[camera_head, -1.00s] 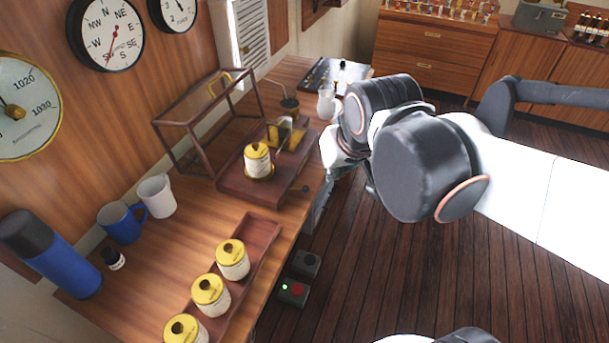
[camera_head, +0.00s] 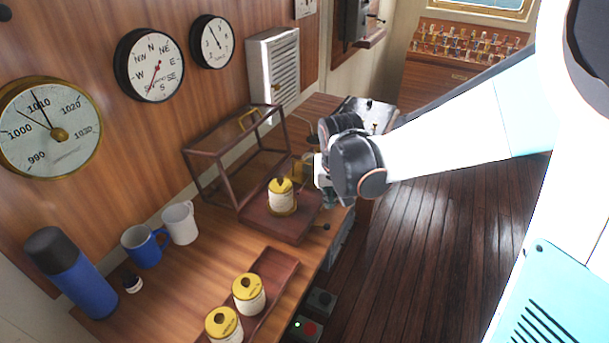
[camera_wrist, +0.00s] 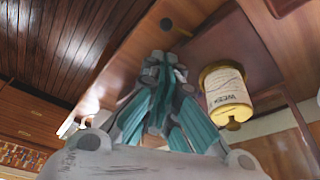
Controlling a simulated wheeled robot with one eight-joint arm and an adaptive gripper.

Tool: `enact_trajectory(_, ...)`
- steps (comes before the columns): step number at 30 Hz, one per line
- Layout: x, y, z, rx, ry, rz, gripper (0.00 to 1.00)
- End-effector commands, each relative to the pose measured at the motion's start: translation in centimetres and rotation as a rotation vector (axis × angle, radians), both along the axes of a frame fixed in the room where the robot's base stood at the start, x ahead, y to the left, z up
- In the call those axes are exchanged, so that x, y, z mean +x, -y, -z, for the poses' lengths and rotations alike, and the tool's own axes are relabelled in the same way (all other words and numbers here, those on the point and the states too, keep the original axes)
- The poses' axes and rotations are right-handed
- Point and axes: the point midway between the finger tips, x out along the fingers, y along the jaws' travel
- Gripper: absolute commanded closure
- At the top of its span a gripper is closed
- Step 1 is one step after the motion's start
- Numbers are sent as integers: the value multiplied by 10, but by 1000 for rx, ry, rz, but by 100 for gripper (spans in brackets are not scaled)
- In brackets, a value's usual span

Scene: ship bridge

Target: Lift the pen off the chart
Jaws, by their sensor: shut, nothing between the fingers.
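The chart drum (camera_head: 282,197), white with a yellow top, stands on the red-brown instrument base (camera_head: 268,222) in the head view. It also shows in the wrist view (camera_wrist: 228,92), just right of my gripper. My gripper (camera_wrist: 160,62) is shut and empty, its teal fingers together beside the drum with a gap between. In the head view my wrist covers the right end of the base and most of my gripper. I cannot make out the pen; that side of the drum is largely hidden by my arm.
An open-framed case (camera_head: 215,150) stands behind the drum. A tray (camera_head: 277,268) with spare drums lies in front. Blue mug (camera_head: 143,250), white mug (camera_head: 180,222) and blue flask (camera_head: 75,275) are at left. A small dark knob (camera_head: 326,226) sits by the base's right edge.

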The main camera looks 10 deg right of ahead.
Motion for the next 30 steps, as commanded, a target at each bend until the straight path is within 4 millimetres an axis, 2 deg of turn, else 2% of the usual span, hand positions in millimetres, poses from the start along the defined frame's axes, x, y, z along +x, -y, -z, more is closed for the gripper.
enact_trajectory(4,5,0,8,0,-9,7,100)
enact_trajectory(17,6,0,11,-1,-10,8,100)
enact_trajectory(20,9,0,20,-1,-10,8,100)
enact_trajectory(30,26,4,75,-1,-10,7,100)
